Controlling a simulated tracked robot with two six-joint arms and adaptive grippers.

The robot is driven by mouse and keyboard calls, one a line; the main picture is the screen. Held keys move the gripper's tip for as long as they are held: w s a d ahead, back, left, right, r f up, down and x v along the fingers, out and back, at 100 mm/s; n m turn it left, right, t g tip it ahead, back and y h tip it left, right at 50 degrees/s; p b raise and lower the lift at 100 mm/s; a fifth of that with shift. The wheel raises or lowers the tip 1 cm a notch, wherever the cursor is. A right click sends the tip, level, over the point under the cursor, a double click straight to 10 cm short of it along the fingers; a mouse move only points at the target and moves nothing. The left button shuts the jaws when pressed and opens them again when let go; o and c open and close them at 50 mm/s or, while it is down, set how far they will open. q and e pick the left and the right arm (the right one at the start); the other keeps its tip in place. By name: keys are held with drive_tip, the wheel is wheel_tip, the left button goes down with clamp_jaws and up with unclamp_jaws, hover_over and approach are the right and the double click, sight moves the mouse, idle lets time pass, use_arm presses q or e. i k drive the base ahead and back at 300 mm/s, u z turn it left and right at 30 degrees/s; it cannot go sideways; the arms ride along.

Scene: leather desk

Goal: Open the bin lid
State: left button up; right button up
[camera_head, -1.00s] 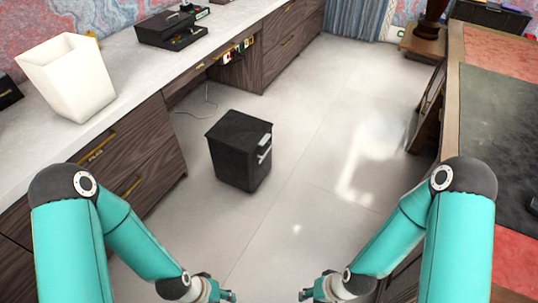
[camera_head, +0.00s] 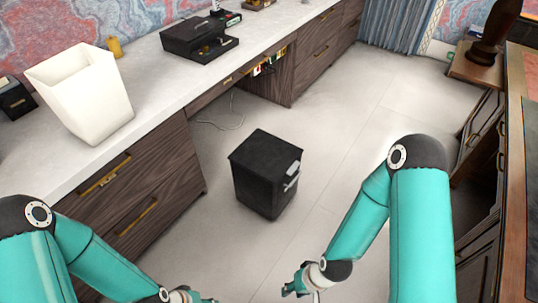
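The black bin (camera_head: 264,180) stands upright on the pale tiled floor in the middle of the view. Its flat lid (camera_head: 265,149) is down on top, and a silver handle piece (camera_head: 291,177) shows on its right side. My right gripper (camera_head: 290,290) is at the bottom edge, in front of the bin and apart from it; its fingers are small and partly cut off. My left gripper (camera_head: 205,300) is mostly cut off at the bottom edge, left of the right one. Neither touches the bin.
A long counter with dark wood drawers (camera_head: 130,200) runs along the left, bearing a white wastebasket (camera_head: 85,95) and a black box (camera_head: 195,38). A wooden desk (camera_head: 490,160) stands at the right. The floor (camera_head: 370,120) around the bin is open.

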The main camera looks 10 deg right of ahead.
sight(270, 157)
drive_tip(key=z, duration=0.05)
drive_tip(key=i, duration=1.1)
drive_tip(key=z, duration=0.6)
drive_tip(key=i, duration=0.45)
drive_tip(key=z, duration=0.3)
